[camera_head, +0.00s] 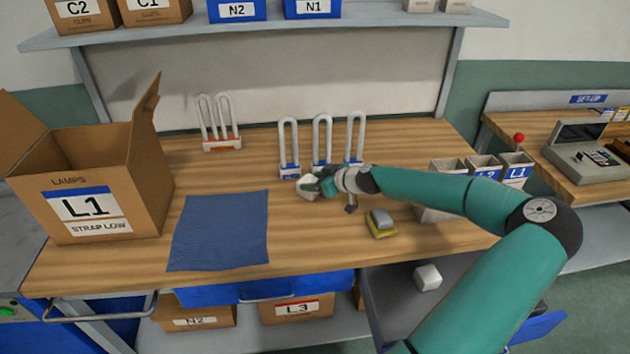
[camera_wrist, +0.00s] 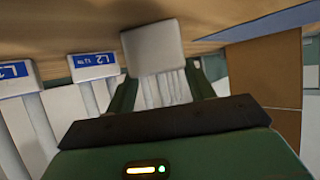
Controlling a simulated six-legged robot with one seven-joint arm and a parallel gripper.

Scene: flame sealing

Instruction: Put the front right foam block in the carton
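My gripper (camera_head: 318,186) is over the wooden bench, in front of the upright white lamps. It is shut on a white foam block (camera_head: 308,187), which also shows between the fingertips in the wrist view (camera_wrist: 152,44). The open carton (camera_head: 92,190), labelled L1 and STRAP LOW, stands at the left end of the bench with its flaps up. The gripper and block are to the right of it, apart from it. The carton's inside bottom is hidden. Another white foam block (camera_head: 427,277) lies in the open grey drawer at the front right.
Several U-shaped white lamps (camera_head: 322,140) stand behind my gripper, very close to it. A blue mat (camera_head: 220,232) lies between gripper and carton. A grey and yellow sponge-like item (camera_head: 381,223) and labelled bins (camera_head: 484,167) are on the right. A shelf (camera_head: 270,32) runs above.

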